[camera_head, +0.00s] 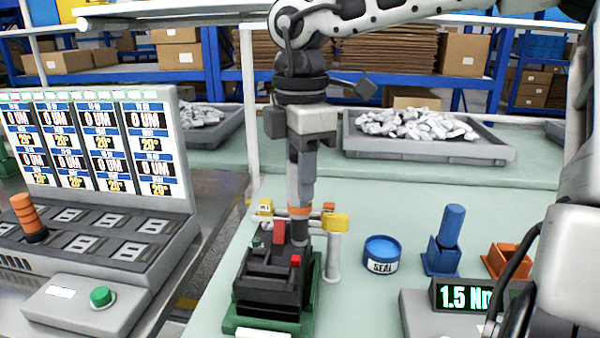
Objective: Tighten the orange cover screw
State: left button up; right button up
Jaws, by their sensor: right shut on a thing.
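My right gripper (300,192) hangs down at the middle of the camera_head view, shut on an upright tool with an orange band (299,211), which looks like a driver. The tool's lower end reaches the back right part of the black breaker (266,283); I cannot tell whether it touches. The breaker sits in a green fixture (310,305) and has red and green parts on top. The orange cover screw cannot be made out; the tool and breaker may hide it. The orange holder (506,260) at the right looks empty. My left gripper is not in view.
A blue driver (450,226) stands in its blue holder (441,259), beside a blue SEAL tin (382,254). A display (472,296) reads 1.5 Nm. A test bench (95,225) with an orange-ribbed plug (28,217) stands left. A grey tray (430,150) lies behind.

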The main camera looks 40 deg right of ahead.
jog(key=shift+r, duration=0.2)
jog(key=shift+r+p, duration=1.9)
jog(key=shift+r, duration=1)
